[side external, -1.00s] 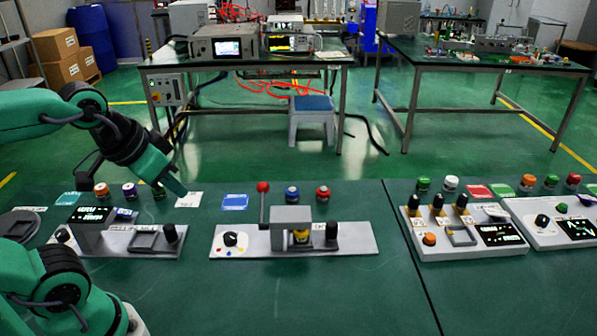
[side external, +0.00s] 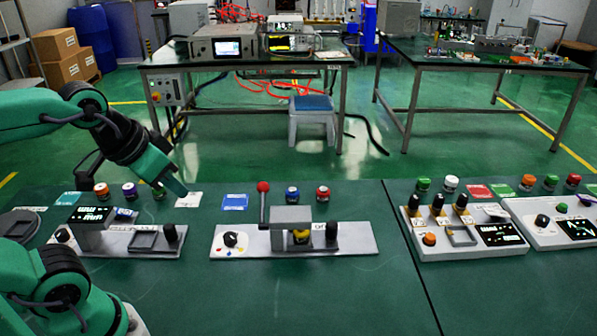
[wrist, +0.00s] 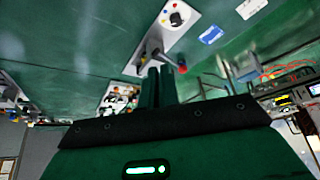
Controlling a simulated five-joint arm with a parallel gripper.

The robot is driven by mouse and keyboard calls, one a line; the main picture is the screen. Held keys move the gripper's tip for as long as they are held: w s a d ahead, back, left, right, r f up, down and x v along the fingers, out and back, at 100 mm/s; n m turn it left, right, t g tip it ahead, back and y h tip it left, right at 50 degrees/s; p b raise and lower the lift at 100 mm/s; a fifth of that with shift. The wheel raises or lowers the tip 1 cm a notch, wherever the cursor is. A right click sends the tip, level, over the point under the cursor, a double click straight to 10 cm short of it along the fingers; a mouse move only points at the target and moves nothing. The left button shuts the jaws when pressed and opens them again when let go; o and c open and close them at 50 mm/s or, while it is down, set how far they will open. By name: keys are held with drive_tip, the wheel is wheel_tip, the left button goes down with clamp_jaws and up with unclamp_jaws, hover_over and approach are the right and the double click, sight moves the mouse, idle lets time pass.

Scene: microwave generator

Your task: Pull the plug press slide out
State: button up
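The plug press stands on a light grey base plate (side external: 235,252) in the middle of the side view. It has a grey press block (side external: 291,214), an upright lever with a red ball (side external: 263,187), a yellow part (side external: 300,237) under the block and a black knob (side external: 331,231) to its right. Which part is the slide is not clear. My gripper (side external: 184,192) is in the air left of the press, apart from it. In the wrist view its two fingers (wrist: 157,84) lie together, empty, with the press base (wrist: 182,32) beyond them.
A panel with a display (side external: 93,215) and black knob (side external: 170,233) stands left of the press. Several coloured buttons (side external: 292,194) line the back. The green table in front is clear.

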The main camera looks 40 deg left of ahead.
drive_tip(key=o, duration=0.7)
drive_tip(key=shift+w+r, duration=0.1)
drive_tip(key=shift+w, duration=0.05)
drive_tip(key=shift+o, duration=0.9)
drive_tip(key=shift+w+d+r, duration=0.1)
drive_tip(key=shift+w, duration=0.15)
drive_tip(key=m+g, duration=0.5)
drive_tip(key=m, duration=0.4)
hover_over(332, 223)
drive_tip(key=f, duration=1.3)
drive_tip(key=shift+s+f, duration=0.2)
drive_tip(key=shift+f, duration=0.05)
drive_tip(key=shift+w+f+g, duration=0.2)
drive_tip(key=shift+f+g, duration=0.1)
drive_tip(key=shift+f, duration=0.1)
